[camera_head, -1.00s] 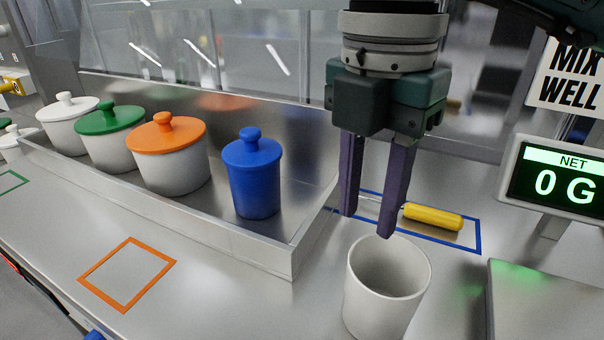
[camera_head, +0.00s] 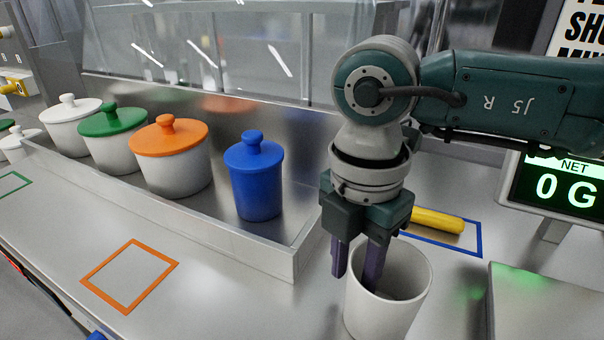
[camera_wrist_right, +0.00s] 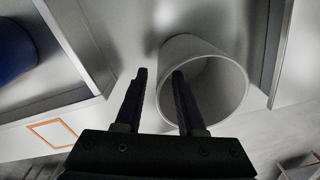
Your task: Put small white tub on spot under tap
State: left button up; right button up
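The small white tub (camera_head: 400,310), open and without a lid, stands upright on the metal counter at front right. It also shows in the right wrist view (camera_wrist_right: 235,90). My right gripper (camera_head: 357,272) points down over the tub's left wall. Its two dark purple fingers are apart, one outside the wall and one inside the mouth, as the right wrist view (camera_wrist_right: 159,74) shows. I cannot tell whether either finger touches the wall. No tap or spot under it can be clearly made out. My left gripper is out of view.
A metal tray (camera_head: 200,228) left of the tub holds lidded pots, including a blue one (camera_head: 256,185). A yellow-handled tool (camera_head: 438,221) lies behind the tub in a blue outline. A scale display (camera_head: 560,190) stands at right. An orange square outline (camera_head: 105,304) is empty.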

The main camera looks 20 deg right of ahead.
grip_shut()
jog(key=shift+r, duration=0.1)
dwell(0.6)
